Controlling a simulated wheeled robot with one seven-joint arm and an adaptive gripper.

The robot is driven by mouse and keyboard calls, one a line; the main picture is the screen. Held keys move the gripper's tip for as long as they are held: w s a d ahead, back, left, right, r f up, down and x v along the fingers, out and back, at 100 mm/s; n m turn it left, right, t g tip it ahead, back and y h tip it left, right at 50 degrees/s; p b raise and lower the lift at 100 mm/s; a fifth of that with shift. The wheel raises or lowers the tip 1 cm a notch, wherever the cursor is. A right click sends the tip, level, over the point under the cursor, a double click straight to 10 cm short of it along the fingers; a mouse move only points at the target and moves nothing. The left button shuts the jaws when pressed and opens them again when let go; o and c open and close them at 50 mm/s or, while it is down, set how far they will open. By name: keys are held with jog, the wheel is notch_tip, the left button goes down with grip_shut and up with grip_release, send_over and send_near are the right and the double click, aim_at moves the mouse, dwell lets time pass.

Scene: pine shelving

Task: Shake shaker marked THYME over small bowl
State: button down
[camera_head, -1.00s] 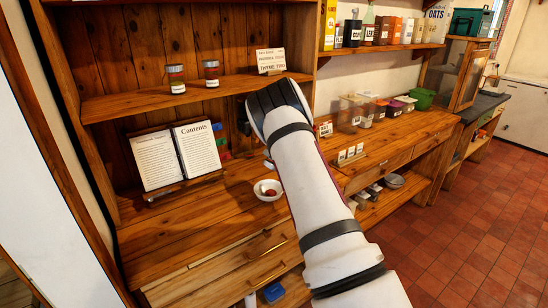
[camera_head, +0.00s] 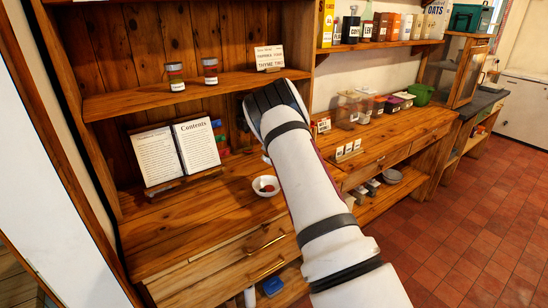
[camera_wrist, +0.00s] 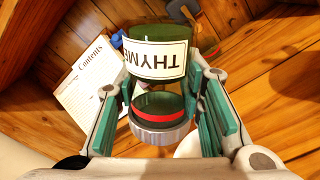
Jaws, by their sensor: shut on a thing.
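The shaker marked THYME (camera_wrist: 158,62) is dark green glass with a white label and a grey cap with a red band above it. In the wrist view its label reads upside down and its cap points down the picture, so it is held tipped over. My gripper (camera_wrist: 165,105) is shut on it, with green-padded fingers on both sides. In the head view my arm hides the gripper and shaker. The small white bowl (camera_head: 266,186) stands on the counter left of my arm, with something reddish-brown inside. A white edge, perhaps the bowl, shows low in the wrist view.
An open book (camera_head: 177,152) stands on a holder at the left. Two jars (camera_head: 175,76) and a recipe card (camera_head: 269,57) are on the shelf above. Small containers (camera_head: 367,106) stand right of my arm. The front counter left of the bowl is clear.

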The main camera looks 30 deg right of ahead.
jog(key=shift+w+f+b, duration=0.1)
jog(key=shift+f+b, duration=0.2)
jog(key=shift+f, duration=1.45)
jog(key=shift+r+p, duration=1)
jog(key=shift+r, duration=0.8)
jog(key=shift+f, duration=0.1)
